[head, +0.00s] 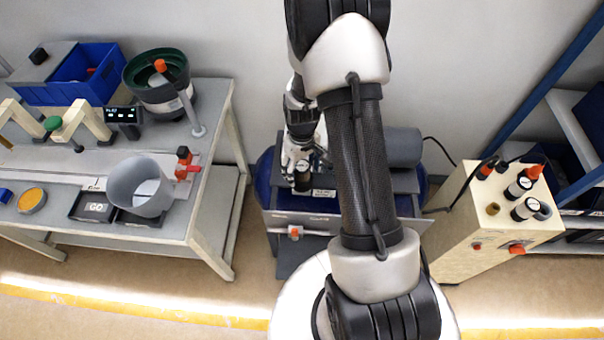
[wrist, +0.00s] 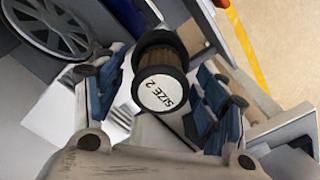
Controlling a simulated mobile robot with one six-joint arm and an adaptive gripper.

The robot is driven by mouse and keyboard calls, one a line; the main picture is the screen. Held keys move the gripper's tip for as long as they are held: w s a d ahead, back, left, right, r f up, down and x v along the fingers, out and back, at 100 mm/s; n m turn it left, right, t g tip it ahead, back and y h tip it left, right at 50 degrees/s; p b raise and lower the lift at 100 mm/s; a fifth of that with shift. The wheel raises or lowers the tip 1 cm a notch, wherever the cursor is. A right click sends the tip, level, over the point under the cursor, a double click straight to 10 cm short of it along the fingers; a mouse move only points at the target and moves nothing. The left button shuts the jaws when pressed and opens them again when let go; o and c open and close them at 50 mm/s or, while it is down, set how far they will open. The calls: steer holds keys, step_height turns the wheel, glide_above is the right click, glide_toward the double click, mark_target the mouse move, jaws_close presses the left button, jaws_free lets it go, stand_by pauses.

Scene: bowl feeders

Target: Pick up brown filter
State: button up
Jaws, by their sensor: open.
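The brown filter (wrist: 163,80) is a short cylinder with black end caps, a brown ribbed middle and a white face marked "SIZE 2". In the head view it stands as a dark cylinder (head: 303,182) on the grey top of the middle cart. My gripper (wrist: 160,72) is open, its blue-padded fingers on either side of the filter in the wrist view. I cannot tell whether either finger touches it. In the head view my gripper (head: 296,158) is at the filter, and my arm hides part of the cart.
The grey cart (head: 280,217) has a grey cylinder (head: 403,147) on its right. A beige box (head: 470,235) at right carries several small parts. The left bench (head: 215,120) holds a blue bin (head: 95,65), a dark bowl feeder (head: 155,90) and a grey cup (head: 138,188).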

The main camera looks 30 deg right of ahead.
steer(key=shift+r, duration=0.1)
steer(key=shift+c, duration=0.5)
steer(key=c, duration=1.2)
steer(key=shift+o, duration=0.2)
